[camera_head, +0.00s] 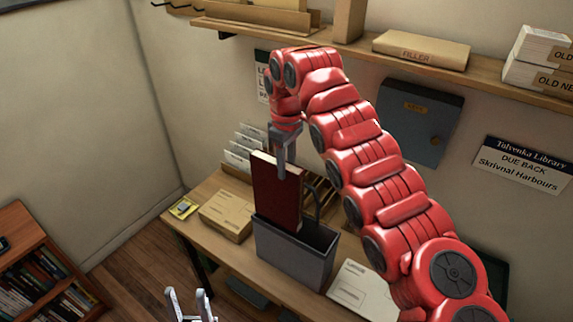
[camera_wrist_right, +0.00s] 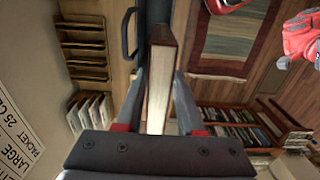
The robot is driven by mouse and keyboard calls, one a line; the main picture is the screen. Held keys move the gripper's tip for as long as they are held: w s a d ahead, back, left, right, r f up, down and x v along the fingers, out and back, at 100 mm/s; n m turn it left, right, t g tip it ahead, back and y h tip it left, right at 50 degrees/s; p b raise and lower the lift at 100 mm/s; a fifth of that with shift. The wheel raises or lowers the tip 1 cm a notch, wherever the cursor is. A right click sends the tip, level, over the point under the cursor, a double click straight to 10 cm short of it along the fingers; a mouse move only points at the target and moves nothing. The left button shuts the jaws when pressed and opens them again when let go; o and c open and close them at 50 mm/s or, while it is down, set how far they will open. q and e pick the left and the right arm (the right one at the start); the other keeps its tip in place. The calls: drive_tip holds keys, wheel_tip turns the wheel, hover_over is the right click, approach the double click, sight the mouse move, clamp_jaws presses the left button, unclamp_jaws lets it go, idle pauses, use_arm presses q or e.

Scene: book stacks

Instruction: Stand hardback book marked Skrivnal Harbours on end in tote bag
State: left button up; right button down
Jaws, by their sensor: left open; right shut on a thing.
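A dark red hardback book (camera_head: 274,196) stands upright in the head view, its lower end inside the left part of the grey tote bag (camera_head: 285,258). No title is readable on it. My right gripper (camera_head: 282,165) is above the bag, shut on the book's top end. In the right wrist view the book (camera_wrist_right: 158,85) sits between the two fingers (camera_wrist_right: 158,100), pages and cover edges showing. Whether the book's bottom touches the bag floor is hidden. My left gripper (camera_head: 190,303) is open and empty at the bottom edge of the head view.
The bag stands on a wooden table (camera_head: 212,262) with a cardboard box (camera_head: 227,215) to its left and a white packet (camera_head: 362,288) to its right. A card rack (camera_head: 240,150) is behind. A shelf (camera_head: 365,48) runs above; a bookcase (camera_head: 35,270) stands at left.

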sight(286, 191)
idle(0.3)
drive_tip(key=shift+f+b, duration=1.4)
drive_tip(key=shift+f, duration=0.25)
drive_tip(key=shift+f+b, duration=1.35)
drive_tip(key=shift+b, duration=0.1)
drive_tip(key=shift+f, duration=0.1)
drive_tip(key=shift+f+b, duration=1.35)
drive_tip(key=shift+f, duration=0.05)
drive_tip(key=shift+f, duration=0.1)
